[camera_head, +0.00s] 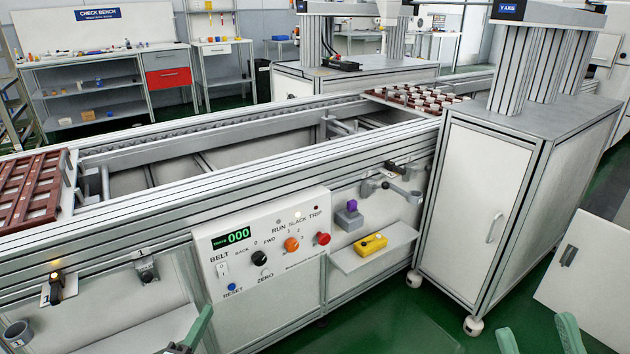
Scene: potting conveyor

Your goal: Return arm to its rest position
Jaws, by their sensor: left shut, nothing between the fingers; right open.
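My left gripper (203,314) is at the bottom edge, left of centre, in front of the conveyor's lower front. Its green fingers are together and nothing shows between them. My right gripper (537,325) is at the bottom right, over the green floor in front of the white cabinet. Its two green fingertips stand apart with an empty gap. Most of both arms is out of view. Neither gripper visibly touches anything.
The control panel (263,255) on the conveyor front reads 000. A small shelf (377,249) holds a yellow device (371,243). The white cabinet (482,205) stands right. Red-brown trays (32,187) lie on the belt's left end. Green floor (400,325) is clear between the grippers.

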